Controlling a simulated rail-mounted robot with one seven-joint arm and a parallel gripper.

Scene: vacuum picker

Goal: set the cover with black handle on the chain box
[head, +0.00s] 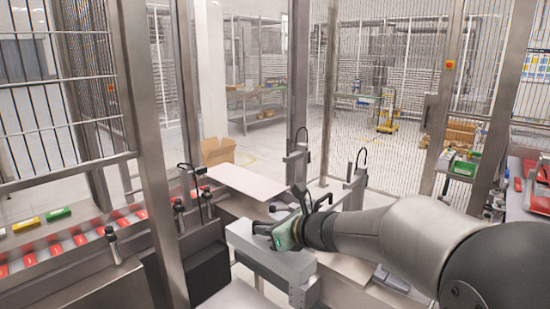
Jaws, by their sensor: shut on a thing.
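The cover (265,259), a long grey piece, lies at lower centre in the head view, running from upper left to lower right. A dark part that looks like its black handle (262,228) shows at its upper side. My gripper (276,233) comes in from the right above the cover and is shut on this black handle, though the fingers are small and partly hidden. I cannot tell the chain box apart from the grey machine parts around the cover, nor whether the cover touches anything beneath it.
A pale flat plate (246,183) lies behind the cover. Metal posts with black tops (297,168) stand close behind my gripper. A thick steel frame post (152,150) rises at left, beside a conveyor (75,258) with red packs. Wire fencing and a cardboard box (218,151) are farther back.

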